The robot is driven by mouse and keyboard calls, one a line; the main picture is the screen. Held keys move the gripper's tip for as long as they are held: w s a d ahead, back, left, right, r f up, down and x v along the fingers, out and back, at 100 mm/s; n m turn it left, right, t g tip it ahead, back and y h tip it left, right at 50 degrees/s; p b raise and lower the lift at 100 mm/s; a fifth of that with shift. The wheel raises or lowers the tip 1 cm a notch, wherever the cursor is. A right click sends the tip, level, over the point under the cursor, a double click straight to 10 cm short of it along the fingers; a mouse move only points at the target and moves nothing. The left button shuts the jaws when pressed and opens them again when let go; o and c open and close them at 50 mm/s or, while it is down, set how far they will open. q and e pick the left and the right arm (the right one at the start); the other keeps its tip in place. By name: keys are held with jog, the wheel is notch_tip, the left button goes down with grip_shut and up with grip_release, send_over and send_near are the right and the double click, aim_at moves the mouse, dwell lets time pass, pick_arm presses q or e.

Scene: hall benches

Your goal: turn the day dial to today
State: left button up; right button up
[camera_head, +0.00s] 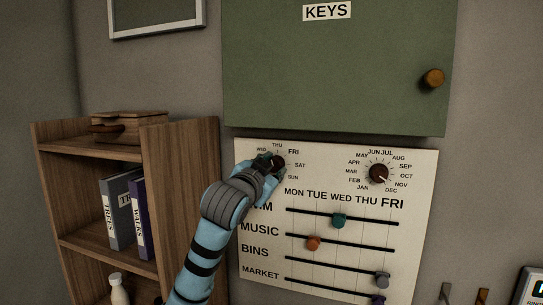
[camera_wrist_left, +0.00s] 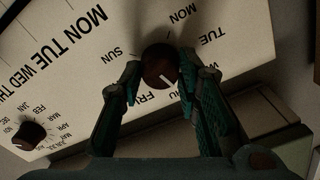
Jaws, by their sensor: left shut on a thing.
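The day dial (camera_head: 279,162) is a dark round knob with day names around it, at the upper left of the white board (camera_head: 420,230). In the head view FRI is printed larger than the other days. My left gripper (camera_head: 271,162) is shut on the dial and partly covers it. Some day names are hidden behind the fingers. My right gripper is not in view.
A month dial (camera_head: 379,174) is at the board's upper right. Below are sliders on black slots, including a green one (camera_head: 339,220) and an orange one (camera_head: 313,243). A green key cabinet (camera_head: 330,75) is above. A wooden shelf (camera_head: 180,200) stands left.

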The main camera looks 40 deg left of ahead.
pick_arm(q)
jog(key=shift+r+m+p, duration=0.15)
jog(key=shift+m+p, duration=0.5)
jog(key=shift+m, duration=4.6)
jog(key=shift+r+m+p, duration=0.1)
jog(key=shift+m+p, duration=0.5)
jog(key=shift+m, duration=4.65)
jog(key=o, duration=0.9)
jog(key=shift+o, duration=1.4)
jog(key=shift+f, duration=0.2)
